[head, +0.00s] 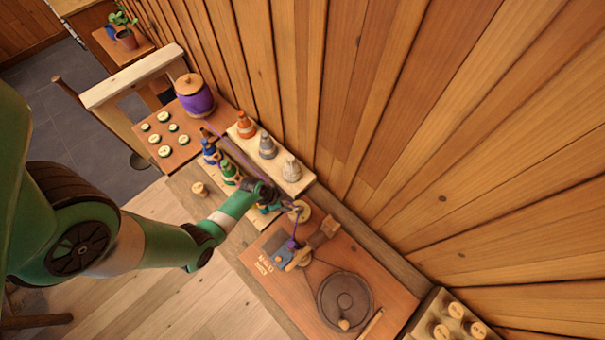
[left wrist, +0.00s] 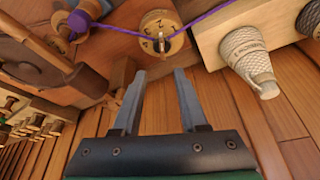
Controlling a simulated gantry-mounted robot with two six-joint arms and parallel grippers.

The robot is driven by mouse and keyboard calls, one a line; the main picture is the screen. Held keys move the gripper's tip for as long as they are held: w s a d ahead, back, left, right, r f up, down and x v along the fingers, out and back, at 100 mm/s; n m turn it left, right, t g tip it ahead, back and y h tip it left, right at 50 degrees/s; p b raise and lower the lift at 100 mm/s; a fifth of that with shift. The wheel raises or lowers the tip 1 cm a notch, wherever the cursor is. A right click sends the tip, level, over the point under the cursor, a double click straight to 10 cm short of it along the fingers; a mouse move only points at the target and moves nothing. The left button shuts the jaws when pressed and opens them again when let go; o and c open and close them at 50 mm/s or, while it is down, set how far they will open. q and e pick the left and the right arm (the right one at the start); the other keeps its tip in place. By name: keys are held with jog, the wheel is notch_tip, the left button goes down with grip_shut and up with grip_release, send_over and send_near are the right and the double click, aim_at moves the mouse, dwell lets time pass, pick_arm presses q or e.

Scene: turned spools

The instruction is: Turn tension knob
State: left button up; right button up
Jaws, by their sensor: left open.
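The tension knob (left wrist: 161,34) is a round, light wooden dial with dark markings and a small raised grip in its middle. It also shows in the head view as a pale disc (head: 304,215) at the back edge of the winding board. My left gripper (left wrist: 160,73) is open and empty, its two grey fingers pointing at the knob with a gap between. In the head view the left gripper (head: 291,206) hangs over the knob and partly hides it. A purple thread (left wrist: 118,33) runs past the knob. My right gripper is in neither view.
The reddish board (head: 266,288) bears a dark round wheel (head: 345,297) and a small winding device (head: 290,256). Thread cones, including an orange one (head: 246,125), stand on a pale rack beside the plank wall. A purple pot-like spool (head: 195,95) stands farther left.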

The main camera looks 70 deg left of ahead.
aim_at(299, 208)
pick_arm(q)
jog(key=b+x, duration=0.4)
jog(key=x, duration=0.1)
jog(key=b+x, duration=0.4)
jog(key=x, duration=0.2)
jog(key=shift+w+a+f, duration=0.1)
jog(key=shift+w+a, duration=0.1)
jog(key=shift+w, duration=0.1)
grip_shut()
